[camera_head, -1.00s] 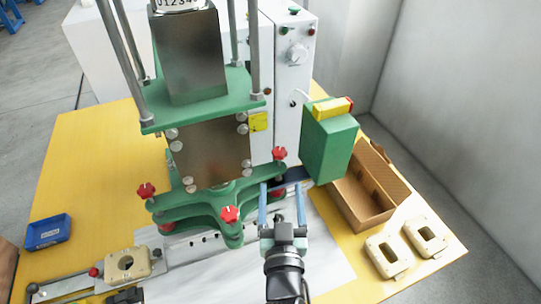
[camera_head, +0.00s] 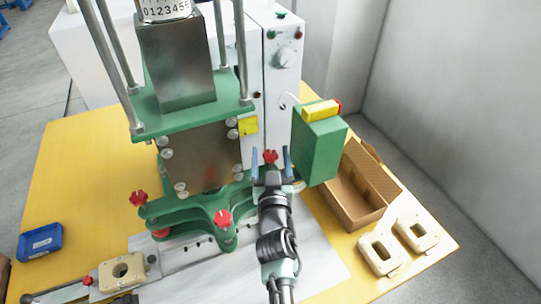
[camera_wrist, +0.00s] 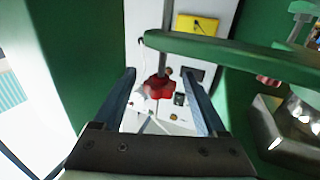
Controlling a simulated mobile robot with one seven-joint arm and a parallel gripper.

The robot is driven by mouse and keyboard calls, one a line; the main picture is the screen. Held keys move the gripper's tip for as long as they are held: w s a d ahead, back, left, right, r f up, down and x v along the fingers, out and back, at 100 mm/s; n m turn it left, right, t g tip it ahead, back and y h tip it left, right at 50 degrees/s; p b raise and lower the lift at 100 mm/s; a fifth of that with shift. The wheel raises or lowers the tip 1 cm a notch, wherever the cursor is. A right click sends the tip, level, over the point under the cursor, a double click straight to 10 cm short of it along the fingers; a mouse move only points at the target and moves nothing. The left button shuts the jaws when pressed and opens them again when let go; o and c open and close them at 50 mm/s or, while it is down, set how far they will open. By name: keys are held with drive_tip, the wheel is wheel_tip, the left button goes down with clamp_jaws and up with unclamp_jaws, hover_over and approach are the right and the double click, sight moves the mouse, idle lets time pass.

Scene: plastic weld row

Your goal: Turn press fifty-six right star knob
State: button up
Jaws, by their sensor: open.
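The press (camera_head: 152,112) has a green frame with red star knobs on its base. The right star knob (camera_head: 270,157) stands at the base's right rear, and it also shows in the wrist view (camera_wrist: 158,88). Other red star knobs are at the left (camera_head: 138,198) and the front (camera_head: 223,218). My gripper (camera_head: 270,160) is open, its two blue fingers pointing up and away on either side of the right knob in the head view. In the wrist view the knob appears between the fingers, beyond their tips; I cannot tell any contact.
A green box with a yellow top (camera_head: 320,140) stands close to the right of my gripper. A cardboard box (camera_head: 345,205) and two cream parts (camera_head: 380,255) lie at the right. A blue tray (camera_head: 40,242) is at far left.

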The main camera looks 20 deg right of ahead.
clamp_jaws()
idle(0.3)
